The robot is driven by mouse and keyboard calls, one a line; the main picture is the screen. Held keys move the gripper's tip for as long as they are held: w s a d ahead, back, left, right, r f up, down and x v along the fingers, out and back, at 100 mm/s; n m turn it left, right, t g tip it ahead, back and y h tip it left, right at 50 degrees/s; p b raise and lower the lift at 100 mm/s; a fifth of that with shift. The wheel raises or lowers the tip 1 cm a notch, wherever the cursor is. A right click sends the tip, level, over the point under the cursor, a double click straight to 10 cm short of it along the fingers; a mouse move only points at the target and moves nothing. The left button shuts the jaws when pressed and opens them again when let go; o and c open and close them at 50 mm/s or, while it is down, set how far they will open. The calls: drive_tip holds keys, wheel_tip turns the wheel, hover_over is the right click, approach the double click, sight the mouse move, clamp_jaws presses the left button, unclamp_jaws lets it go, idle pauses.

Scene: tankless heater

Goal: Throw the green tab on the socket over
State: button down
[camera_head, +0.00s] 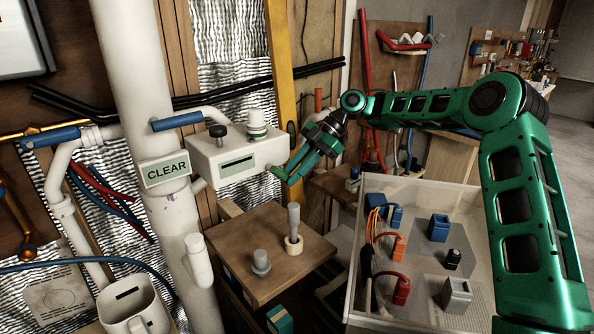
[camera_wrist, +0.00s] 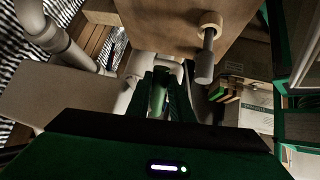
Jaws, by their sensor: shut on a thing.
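The green tab (camera_head: 276,172) sticks out at the lower right of the white box (camera_head: 238,158), by its right end. My gripper (camera_head: 288,175) comes in from the right, and its fingers are shut on the tab. In the wrist view the tab (camera_wrist: 158,92) shows as a green rounded piece between the dark fingers, with a white pipe-like fitting just beyond it. The fingers partly hide the tab and the socket it sits on, so its exact angle is hard to tell.
A wooden block (camera_head: 272,262) with grey pegs stands below the box. A bin (camera_head: 420,185) with colored plugs is under my arm. A white pipe with a CLEAR sign (camera_head: 165,169) and a yellow upright (camera_head: 280,60) stand close by.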

drive_tip(key=shift+w+f+y, duration=0.1)
drive_tip(key=shift+f+y, duration=0.05)
drive_tip(key=shift+y, duration=0.25)
idle(0.3)
drive_tip(key=c, duration=1.9)
unclamp_jaws()
drive_tip(key=shift+a+f, duration=0.1)
drive_tip(key=shift+o, duration=0.2)
drive_tip(key=v, duration=1.1)
drive_tip(key=shift+w+f, duration=0.2)
drive_tip(key=shift+g, duration=0.3)
